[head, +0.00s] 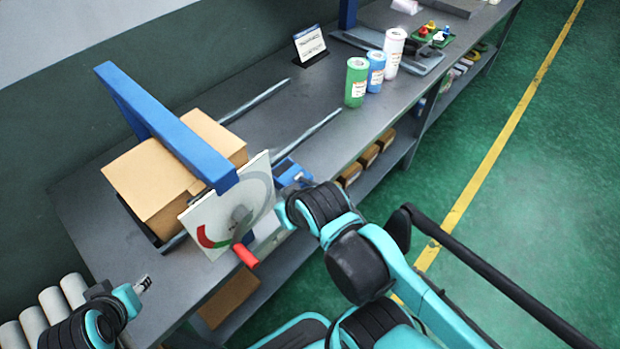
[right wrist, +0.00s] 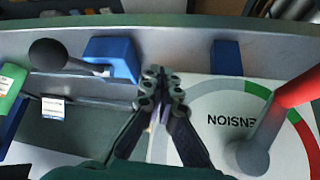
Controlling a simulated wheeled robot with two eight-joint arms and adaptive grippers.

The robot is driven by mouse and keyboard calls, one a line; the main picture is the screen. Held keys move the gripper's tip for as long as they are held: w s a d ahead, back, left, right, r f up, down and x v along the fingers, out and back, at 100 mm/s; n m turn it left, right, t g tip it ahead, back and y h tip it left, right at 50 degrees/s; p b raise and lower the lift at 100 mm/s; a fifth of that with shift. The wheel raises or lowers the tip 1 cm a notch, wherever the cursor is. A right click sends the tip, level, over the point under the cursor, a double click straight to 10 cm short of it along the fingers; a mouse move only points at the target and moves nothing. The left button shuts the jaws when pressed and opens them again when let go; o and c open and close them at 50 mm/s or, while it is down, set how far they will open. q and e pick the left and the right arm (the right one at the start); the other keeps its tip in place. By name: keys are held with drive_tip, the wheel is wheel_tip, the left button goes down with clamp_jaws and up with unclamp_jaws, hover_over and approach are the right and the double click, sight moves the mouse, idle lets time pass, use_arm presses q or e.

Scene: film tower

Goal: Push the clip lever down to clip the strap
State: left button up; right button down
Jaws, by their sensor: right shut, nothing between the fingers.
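The clip is a blue block (right wrist: 110,58) in the right wrist view. A lever with a black round knob (right wrist: 48,54) and a thin metal rod runs out from it to the left. In the head view the blue clip (head: 287,170) is beside the white dial, partly covered by my right arm. My right gripper (right wrist: 158,74) is shut and empty, just right of the block and apart from the knob. My left gripper (head: 143,285) is at the lower left, away from the clip; its fingers are too small to read. I cannot make out the strap.
A white tension dial (right wrist: 208,112) with a red handle (right wrist: 295,90) is close on the right. A cardboard box (head: 150,180) stands under a blue arch (head: 165,125). Green, blue and white cans (head: 356,82) stand farther along the bench. Two metal rails cross the grey top.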

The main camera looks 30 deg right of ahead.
idle(0.3)
drive_tip(key=w+d+r+n+g+h+p, duration=0.1)
drive_tip(key=w+d+r+n+g+p, duration=0.1)
drive_tip(key=r+p, duration=0.5)
drive_tip(key=w+d+r+n+g+p, duration=0.2)
drive_tip(key=w+d+r+g+p, duration=0.2)
drive_tip(key=r+g+p, duration=0.3)
drive_tip(key=d+r+p, duration=0.1)
drive_tip(key=p, duration=0.3)
drive_tip(key=shift+w+r+h+p, duration=0.15)
drive_tip(key=shift+w+h+p, duration=0.1)
drive_tip(key=shift+h+p, duration=0.15)
drive_tip(key=b, duration=0.4)
hover_over(313, 183)
drive_tip(key=w+a+f+x, duration=0.1)
drive_tip(key=w+a+x, duration=0.1)
drive_tip(key=x, duration=0.9)
drive_tip(key=shift+s+d+f, duration=0.1)
drive_tip(key=shift+s+f, duration=0.05)
drive_tip(key=shift+s, duration=0.7)
drive_tip(key=shift+s, duration=0.1)
